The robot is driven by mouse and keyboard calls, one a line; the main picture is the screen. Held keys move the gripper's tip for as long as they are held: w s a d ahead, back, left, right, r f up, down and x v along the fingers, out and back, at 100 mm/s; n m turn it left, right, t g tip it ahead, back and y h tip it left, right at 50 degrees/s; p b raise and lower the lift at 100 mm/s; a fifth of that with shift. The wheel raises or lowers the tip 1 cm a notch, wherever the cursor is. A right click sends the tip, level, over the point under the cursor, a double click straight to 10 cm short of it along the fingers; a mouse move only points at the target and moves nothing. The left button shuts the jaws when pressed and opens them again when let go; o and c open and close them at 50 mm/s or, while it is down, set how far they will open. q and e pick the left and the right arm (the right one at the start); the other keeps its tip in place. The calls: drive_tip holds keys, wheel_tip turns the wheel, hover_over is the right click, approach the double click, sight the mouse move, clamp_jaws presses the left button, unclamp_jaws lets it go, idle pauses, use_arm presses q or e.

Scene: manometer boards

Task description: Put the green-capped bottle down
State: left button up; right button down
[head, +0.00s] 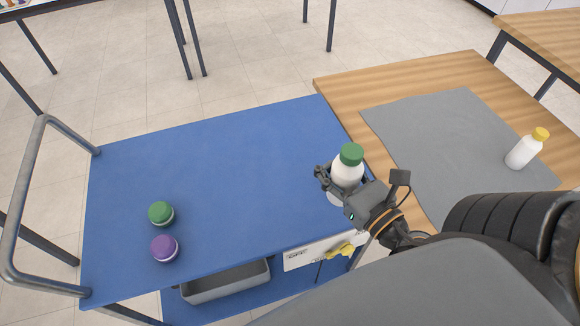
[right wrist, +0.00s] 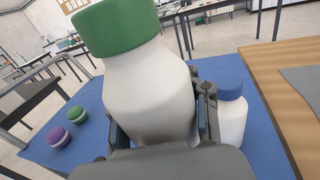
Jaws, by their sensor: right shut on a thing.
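The green-capped bottle (head: 348,170) is white and sits between the fingers of my right gripper (head: 342,183), which is shut on it. It is over the right end of the blue cart top (head: 230,160), near the wooden table. In the right wrist view the bottle (right wrist: 150,85) fills the space between the fingers (right wrist: 162,122) and looks slightly tilted. Its base is hidden there, so I cannot tell whether it touches the cart top. A blue-capped white bottle (right wrist: 231,110) stands on the blue surface just right of the gripper in that view. My left gripper is not in view.
A green-lidded jar (head: 161,213) and a purple-lidded jar (head: 165,248) stand at the cart's left. A yellow-capped bottle (head: 527,149) stands on a grey mat (head: 430,130) on the wooden table (head: 345,85). The cart's middle is clear. A handle rail (head: 25,200) borders its left end.

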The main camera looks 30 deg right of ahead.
drive_tip(key=w+a+f+b, duration=0.1)
drive_tip(key=w+f, duration=0.2)
drive_tip(key=w+a+f+b, duration=0.1)
drive_tip(key=w+f, duration=0.2)
drive_tip(key=f, duration=0.1)
drive_tip(key=w+a+f+b, duration=0.1)
drive_tip(key=w+f, duration=0.2)
drive_tip(key=shift+w+f, duration=0.2)
drive_tip(key=shift+f, duration=0.35)
drive_tip(key=shift+f+b, duration=0.2)
drive_tip(key=shift+b, duration=0.15)
drive_tip(key=c, duration=0.6)
unclamp_jaws()
drive_tip(key=shift+c, duration=0.2)
drive_tip(key=shift+r, duration=0.1)
